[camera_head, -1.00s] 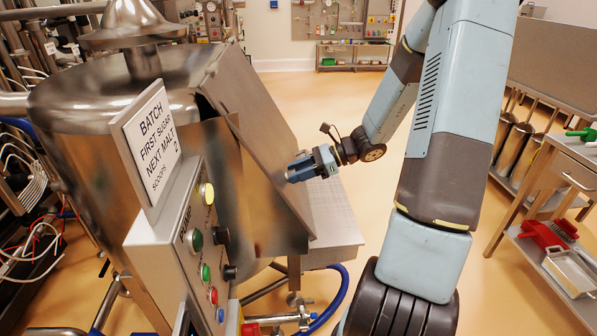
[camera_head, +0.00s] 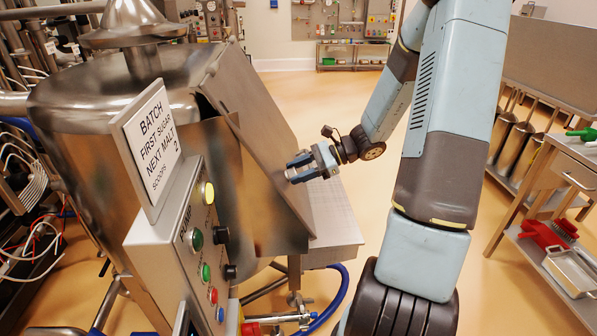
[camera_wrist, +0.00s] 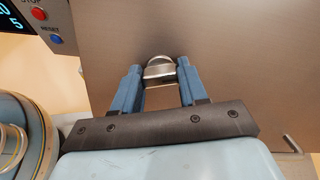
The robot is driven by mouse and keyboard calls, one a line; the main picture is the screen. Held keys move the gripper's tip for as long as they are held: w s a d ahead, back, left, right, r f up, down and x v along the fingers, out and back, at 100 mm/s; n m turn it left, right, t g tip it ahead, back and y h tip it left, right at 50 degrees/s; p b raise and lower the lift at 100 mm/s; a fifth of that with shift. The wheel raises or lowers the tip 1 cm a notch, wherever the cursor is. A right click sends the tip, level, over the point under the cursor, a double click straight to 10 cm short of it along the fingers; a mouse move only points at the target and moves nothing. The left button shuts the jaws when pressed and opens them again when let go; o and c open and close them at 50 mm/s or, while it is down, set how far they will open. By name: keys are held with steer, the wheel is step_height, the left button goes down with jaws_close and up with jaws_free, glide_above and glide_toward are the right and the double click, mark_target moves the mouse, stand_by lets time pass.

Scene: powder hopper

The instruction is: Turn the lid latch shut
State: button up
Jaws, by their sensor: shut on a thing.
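The lid (camera_head: 250,130) is a flat metal plate standing tilted on the side of the steel hopper (camera_head: 85,120). The lid latch (camera_wrist: 160,71) is a small rounded metal knob on the lid's face in the wrist view. My gripper (camera_wrist: 160,78) has its two blue fingers on either side of the latch and is shut on it. In the head view my gripper (camera_head: 296,171) is at the lid's right face, and the latch is mostly hidden by the fingers there.
A control box (camera_head: 180,240) with coloured buttons and a batch sign (camera_head: 153,137) stands in front of the hopper. A metal ledge (camera_head: 337,222) lies below the lid. A blue hose (camera_head: 335,300) runs beneath. A cart (camera_head: 575,185) with scoops and trays is at right.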

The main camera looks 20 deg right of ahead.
steer(key=n, duration=0.7)
steer(key=shift+n+g, duration=0.3)
steer(key=shift+g, duration=0.1)
steer(key=n, duration=0.4)
steer(key=shift+s+f+h, duration=0.15)
steer(key=shift+h, duration=0.15)
steer(key=shift+n, duration=1.4)
steer(key=shift+s+f, duration=0.1)
steer(key=o, duration=1.1)
steer(key=shift+c, duration=0.2)
steer(key=shift+d, duration=0.15)
steer(key=v, duration=1.3)
steer(key=shift+d+r, duration=0.25)
steer(key=shift+r, duration=0.1)
